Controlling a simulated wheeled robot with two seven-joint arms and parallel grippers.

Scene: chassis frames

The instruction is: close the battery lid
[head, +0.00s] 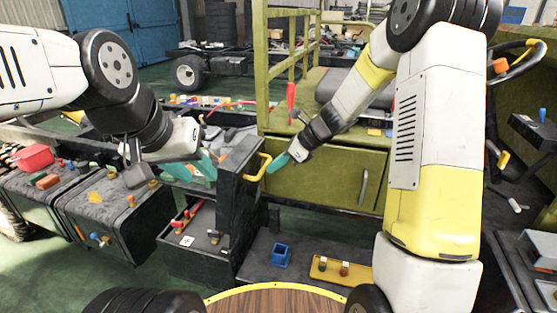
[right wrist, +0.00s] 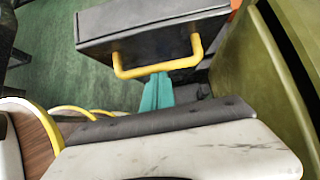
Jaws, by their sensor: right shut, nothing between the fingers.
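The battery lid (head: 239,185) is a dark panel standing upright at the right side of the open black battery box (head: 190,262). Its yellow handle (head: 262,168) faces right. The lid (right wrist: 150,20) and handle (right wrist: 158,70) also show in the right wrist view. My right gripper (head: 274,165) is shut and empty, its teal fingertips close to the handle. In the right wrist view its fingers (right wrist: 157,92) point at the handle's bar; whether they touch it I cannot tell. My left gripper (head: 212,161) is left of the lid's upper part; its finger gap is unclear.
An olive cabinet (head: 320,175) stands just right of the lid. A red screwdriver-like tool (head: 291,98) stands above it. Dark boxes with loose parts (head: 115,212) are at left.

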